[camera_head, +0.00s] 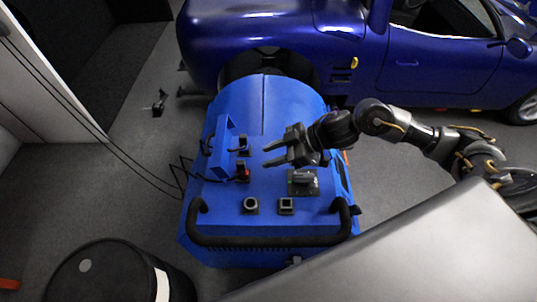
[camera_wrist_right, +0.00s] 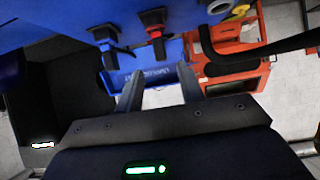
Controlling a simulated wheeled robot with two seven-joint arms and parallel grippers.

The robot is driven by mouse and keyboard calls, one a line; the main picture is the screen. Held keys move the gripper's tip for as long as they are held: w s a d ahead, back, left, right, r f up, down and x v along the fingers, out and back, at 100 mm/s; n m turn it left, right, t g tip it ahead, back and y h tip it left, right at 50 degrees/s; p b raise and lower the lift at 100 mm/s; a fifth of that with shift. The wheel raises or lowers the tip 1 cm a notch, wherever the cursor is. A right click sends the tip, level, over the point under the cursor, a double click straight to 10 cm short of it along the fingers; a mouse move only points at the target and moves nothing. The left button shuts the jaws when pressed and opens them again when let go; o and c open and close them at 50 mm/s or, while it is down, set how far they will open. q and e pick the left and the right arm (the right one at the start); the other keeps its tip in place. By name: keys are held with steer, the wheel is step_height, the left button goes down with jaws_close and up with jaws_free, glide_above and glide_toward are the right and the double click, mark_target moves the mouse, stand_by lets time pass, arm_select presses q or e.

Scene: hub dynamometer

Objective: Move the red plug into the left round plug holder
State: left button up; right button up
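The red plug (camera_head: 243,174) sits on top of the blue machine (camera_head: 218,220), beside a raised blue box. The left plug holder (camera_head: 250,204), with a round opening, is near the machine's front handle. A squarer holder (camera_head: 286,205) is to its right. My right gripper (camera_head: 268,154) is open and empty, above the machine and to the right of the red plug. Its spread fingers also show in the right wrist view (camera_wrist_right: 159,92). My left gripper is not in view.
A dark plug (camera_head: 243,149) stands behind the red one. A black fitting (camera_head: 302,182) is right of the plugs. A black handle (camera_head: 270,239) crosses the front. A blue car (camera_head: 410,60) stands behind; a dark drum (camera_head: 105,275) is at lower left.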

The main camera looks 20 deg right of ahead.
mark_target(244, 162)
steer(key=b+x, duration=0.3)
steer(key=x, duration=0.3)
steer(key=shift+w+a+f, duration=0.15)
steer(key=shift+w+a, duration=0.1)
steer(key=shift+a, duration=0.1)
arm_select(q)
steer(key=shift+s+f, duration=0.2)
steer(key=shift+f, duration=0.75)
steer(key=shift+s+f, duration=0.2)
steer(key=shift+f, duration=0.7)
arm_select(e)
steer(key=shift+x, duration=1.25)
jaws_close()
arm_select(q)
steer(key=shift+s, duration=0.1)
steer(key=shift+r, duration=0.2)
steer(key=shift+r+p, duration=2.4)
steer(key=shift+p, duration=0.05)
arm_select(e)
steer(key=shift+r, duration=2.15)
